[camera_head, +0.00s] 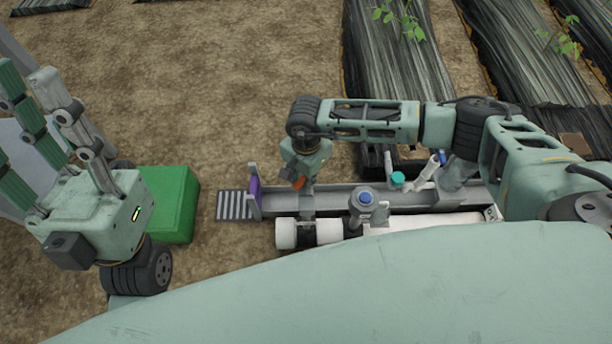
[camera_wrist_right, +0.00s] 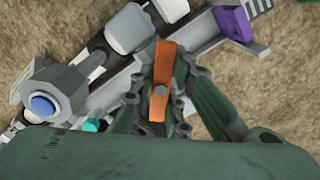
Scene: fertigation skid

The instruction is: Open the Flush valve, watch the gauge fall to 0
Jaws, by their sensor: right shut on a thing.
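The orange valve handle (camera_wrist_right: 163,80) lies between the fingers of my right gripper (camera_wrist_right: 160,97) in the right wrist view, with the fingers shut on it. In the head view my right gripper (camera_head: 299,178) points down over the grey skid, and a small bit of orange (camera_head: 299,182) shows beside it. I cannot read a label on the valve. No gauge dial can be made out in either view. My left gripper (camera_head: 28,115) is at the far left of the head view, fingers spread and empty, away from the skid.
The grey skid rail (camera_head: 340,201) carries white pipe (camera_head: 287,233), a blue-capped fitting (camera_head: 365,204), a teal cap (camera_head: 397,179) and a purple plate (camera_head: 254,193). A grey grate (camera_head: 235,205) and green box (camera_head: 172,204) stand left. Bare soil lies behind.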

